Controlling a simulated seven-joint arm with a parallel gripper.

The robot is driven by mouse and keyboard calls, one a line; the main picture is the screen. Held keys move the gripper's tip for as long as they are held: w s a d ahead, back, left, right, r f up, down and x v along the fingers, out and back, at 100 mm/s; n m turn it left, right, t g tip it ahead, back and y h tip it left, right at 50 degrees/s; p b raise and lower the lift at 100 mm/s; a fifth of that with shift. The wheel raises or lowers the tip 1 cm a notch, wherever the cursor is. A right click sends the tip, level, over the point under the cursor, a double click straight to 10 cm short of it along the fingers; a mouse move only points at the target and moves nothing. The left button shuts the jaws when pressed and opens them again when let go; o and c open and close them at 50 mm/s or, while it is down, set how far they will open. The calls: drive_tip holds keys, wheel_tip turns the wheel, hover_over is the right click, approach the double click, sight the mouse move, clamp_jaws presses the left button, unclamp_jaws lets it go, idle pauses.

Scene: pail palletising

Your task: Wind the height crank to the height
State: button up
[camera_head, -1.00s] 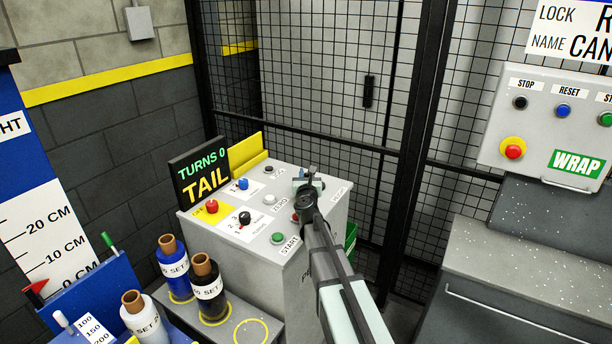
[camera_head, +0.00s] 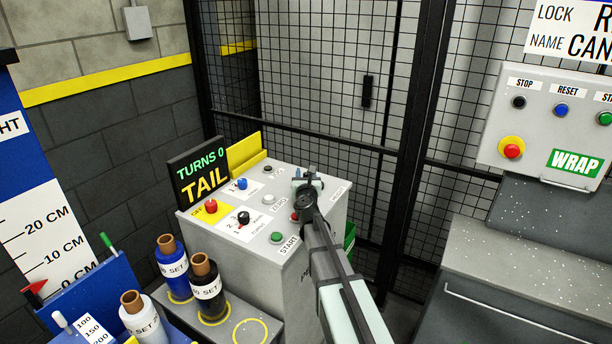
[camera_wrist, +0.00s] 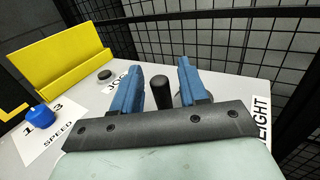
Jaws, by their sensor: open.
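The height crank's black upright handle (camera_wrist: 162,90) shows between the two blue fingers of my gripper (camera_wrist: 160,72) in the wrist view. The fingers are open, with a gap visible on each side of the handle. The crank's base is mostly hidden behind the gripper body. A partly covered label ending in "EIGHT" (camera_wrist: 263,118) lies to the right. In the head view my gripper (camera_head: 308,180) is over the far right part of the grey control panel (camera_head: 290,250), and my arm hides much of the crank.
The display (camera_head: 200,176) reads "TURNS 0" and "TAIL". A blue speed knob (camera_wrist: 40,117) and a dark button (camera_wrist: 104,75) are left of the gripper. A yellow holder (camera_wrist: 60,60) stands behind. Mesh fencing (camera_head: 320,80) rises beyond the panel. Film rolls (camera_head: 206,285) stand lower left.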

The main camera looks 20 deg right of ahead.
drive_tip(key=v, duration=1.3)
drive_tip(key=shift+s, duration=0.4)
drive_tip(key=w+a+m+h, duration=0.1)
drive_tip(key=w+m+h, duration=0.1)
drive_tip(key=w+h, duration=0.1)
drive_tip(key=w+a+m+g+h, duration=0.1)
drive_tip(key=shift+w+a+r+h, duration=0.3)
drive_tip(key=shift+r, duration=0.05)
drive_tip(key=a+m+g+h, duration=0.2)
drive_tip(key=h, duration=0.1)
drive_tip(key=a+f+m+g+h, duration=0.1)
drive_tip(key=a+g, duration=0.1)
drive_tip(key=shift+w, duration=0.35)
drive_tip(key=shift+s+a+f+m+g+h, duration=0.1)
drive_tip(key=shift+s+a+m+g+h, duration=0.05)
drive_tip(key=shift+a+m+g+h, duration=0.3)
drive_tip(key=x, duration=1.3)
drive_tip(key=shift+d, duration=0.35)
clamp_jaws()
